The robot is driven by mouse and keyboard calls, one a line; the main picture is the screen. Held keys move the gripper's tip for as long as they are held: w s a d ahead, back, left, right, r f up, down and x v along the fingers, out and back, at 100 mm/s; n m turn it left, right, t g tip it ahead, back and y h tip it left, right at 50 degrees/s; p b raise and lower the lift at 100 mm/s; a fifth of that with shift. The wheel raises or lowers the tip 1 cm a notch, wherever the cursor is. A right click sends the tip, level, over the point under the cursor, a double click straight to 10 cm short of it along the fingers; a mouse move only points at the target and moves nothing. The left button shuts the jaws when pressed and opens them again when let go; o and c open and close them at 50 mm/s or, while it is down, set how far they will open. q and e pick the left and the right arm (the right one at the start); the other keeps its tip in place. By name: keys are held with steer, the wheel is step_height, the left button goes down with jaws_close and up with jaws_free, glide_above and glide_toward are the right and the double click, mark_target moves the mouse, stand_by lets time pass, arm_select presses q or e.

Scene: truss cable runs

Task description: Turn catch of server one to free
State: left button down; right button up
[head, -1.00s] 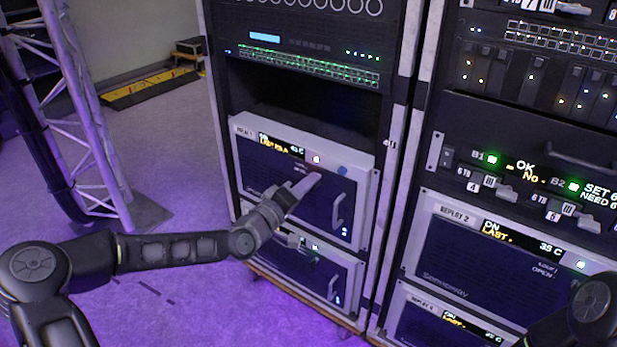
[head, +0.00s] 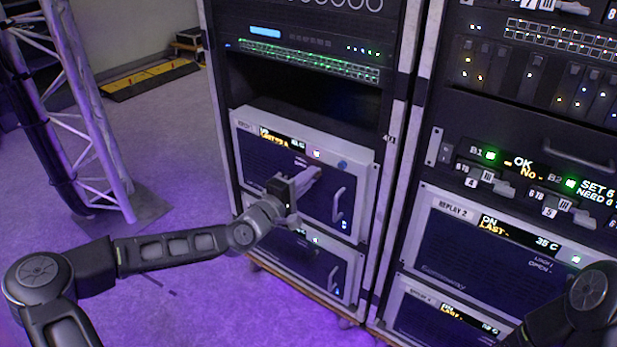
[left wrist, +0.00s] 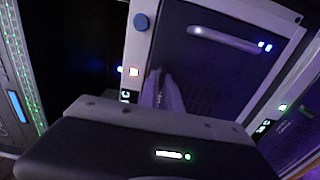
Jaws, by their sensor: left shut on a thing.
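Server one (head: 262,164) is the upper white-framed unit in the left rack, with a small display, a blue round button and a handle (head: 338,204). My left gripper (head: 312,175) is at the upper middle of its front, below the lit square. It is shut on the catch, which the fingers hide, so I cannot read its angle. My right gripper is out of view; only part of that arm shows at lower right.
A second white-framed unit (head: 325,262) sits directly below. An empty dark bay (head: 300,100) is above. The right rack holds Replay 2 (head: 490,250) and breaker-like modules (head: 490,178). A truss (head: 90,120) stands at left, with open floor between.

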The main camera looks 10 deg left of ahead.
arm_select(q)
steer(key=c, duration=1.6)
jaws_free()
steer(key=shift+o, duration=0.2)
steer(key=p+v, duration=0.1)
steer(key=v, duration=0.7)
steer(key=shift+p, duration=0.3)
steer(key=shift+w, duration=0.1)
